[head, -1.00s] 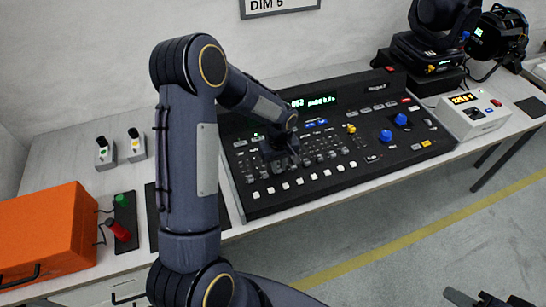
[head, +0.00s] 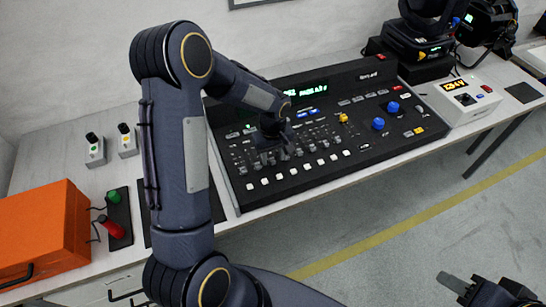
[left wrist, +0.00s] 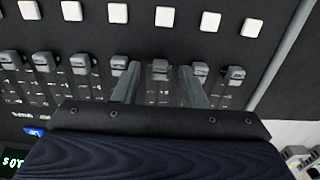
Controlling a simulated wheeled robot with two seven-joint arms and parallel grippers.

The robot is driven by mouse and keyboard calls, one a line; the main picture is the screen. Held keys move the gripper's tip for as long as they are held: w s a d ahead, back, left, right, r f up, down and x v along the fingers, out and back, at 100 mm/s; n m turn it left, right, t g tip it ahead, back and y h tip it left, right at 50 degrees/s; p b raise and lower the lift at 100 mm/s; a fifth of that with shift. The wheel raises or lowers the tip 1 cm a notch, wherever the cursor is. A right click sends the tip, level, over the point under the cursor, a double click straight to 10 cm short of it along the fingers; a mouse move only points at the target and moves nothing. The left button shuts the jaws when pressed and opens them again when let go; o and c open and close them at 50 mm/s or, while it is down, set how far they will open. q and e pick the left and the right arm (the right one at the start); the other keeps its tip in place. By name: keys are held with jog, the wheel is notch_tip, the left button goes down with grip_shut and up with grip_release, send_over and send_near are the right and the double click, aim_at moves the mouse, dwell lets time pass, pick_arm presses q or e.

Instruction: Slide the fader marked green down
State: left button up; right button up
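The black lighting console (head: 385,150) lies on the table with a row of grey fader knobs (head: 311,148). My left gripper (head: 275,158) is low over the left part of this row, and my forearm hides some of the console. In the left wrist view my left gripper (left wrist: 158,72) is open. Its fingers stand on either side of one grey fader knob (left wrist: 160,68), with a small gap visible on each side. The fader markings are too small to read, so I cannot tell which is green. My right gripper (head: 485,289) is at the lower right, away from the console, partly cut off.
White square buttons (left wrist: 165,16) run in a row beside the faders. Blue knobs (head: 378,124) stand on the console's right part. An orange case (head: 40,235), a red and green button box (head: 118,215) and two small switch boxes (head: 95,150) are at left.

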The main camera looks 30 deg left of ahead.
aim_at(273, 161)
pick_arm(q)
notch_tip(273, 161, up, 7)
jog(key=shift+f+b, duration=0.2)
jog(key=shift+b, duration=0.15)
jog(key=shift+r, duration=0.1)
jog(key=s+d+r+m+t+h, duration=0.2)
jog(key=s+r+m, duration=0.2)
jog(key=s, duration=0.8)
jog(key=s+d+r+m+t+h, duration=0.1)
jog(key=s+d+r+m+t, duration=0.2)
jog(key=s+r, duration=0.5)
jog(key=s+m, duration=0.1)
jog(key=s, duration=0.2)
jog(key=shift+s+d+t+h, duration=0.15)
jog(key=shift+s+t+h, duration=0.15)
jog(key=shift+s+h, duration=0.1)
